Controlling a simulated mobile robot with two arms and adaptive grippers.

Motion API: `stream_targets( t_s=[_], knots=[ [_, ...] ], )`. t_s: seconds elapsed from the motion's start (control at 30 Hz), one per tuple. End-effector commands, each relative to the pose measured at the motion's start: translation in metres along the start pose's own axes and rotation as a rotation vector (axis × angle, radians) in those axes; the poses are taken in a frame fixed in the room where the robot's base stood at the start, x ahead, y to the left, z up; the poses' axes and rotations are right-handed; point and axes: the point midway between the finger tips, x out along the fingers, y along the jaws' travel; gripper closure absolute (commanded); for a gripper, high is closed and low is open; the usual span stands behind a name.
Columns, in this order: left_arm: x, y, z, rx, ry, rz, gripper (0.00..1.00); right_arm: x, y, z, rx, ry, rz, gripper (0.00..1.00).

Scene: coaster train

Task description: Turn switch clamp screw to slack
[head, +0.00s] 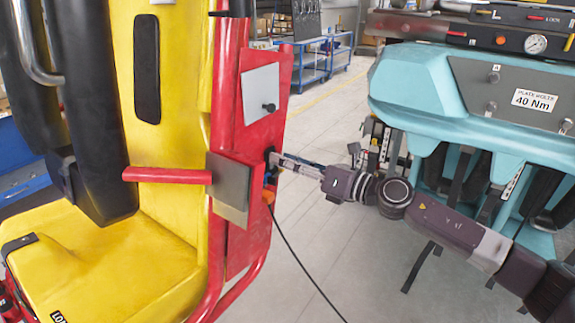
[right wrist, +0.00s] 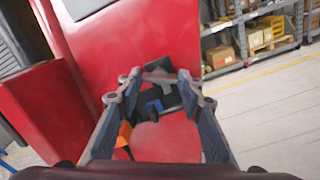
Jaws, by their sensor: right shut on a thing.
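My right gripper (head: 274,161) reaches in from the right to the side face of the red panel on the yellow seat. In the right wrist view its two fingers (right wrist: 161,80) close on a dark grey piece, which I take to be the switch clamp screw (right wrist: 158,74). A black switch body with a blue part (right wrist: 154,106) sits behind it on the red panel. An orange part (right wrist: 124,133) is beside the left finger. The fingers partly hide the screw, and its turn angle cannot be told. My left gripper is not in view.
The yellow seat (head: 165,240) and a red bar (head: 165,175) with a grey plate (head: 230,187) stand left of the gripper. A black cable (head: 300,265) hangs to the floor. A teal seat unit (head: 430,90) stands at right, near my right arm. Open floor lies between.

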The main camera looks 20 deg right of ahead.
Motion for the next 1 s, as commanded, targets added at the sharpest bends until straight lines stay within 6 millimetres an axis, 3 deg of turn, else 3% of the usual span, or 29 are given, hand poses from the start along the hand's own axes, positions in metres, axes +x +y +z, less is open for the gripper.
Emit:
stream_targets(
  t_s=[0.4,1.0],
  knots=[
    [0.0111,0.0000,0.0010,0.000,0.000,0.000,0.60,-0.0002,-0.0009,-0.0045,-0.207,0.008,0.001,0.90],
    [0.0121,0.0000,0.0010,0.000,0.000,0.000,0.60,-0.0002,-0.0007,-0.0050,-0.240,0.010,0.001,0.90]
  ],
)
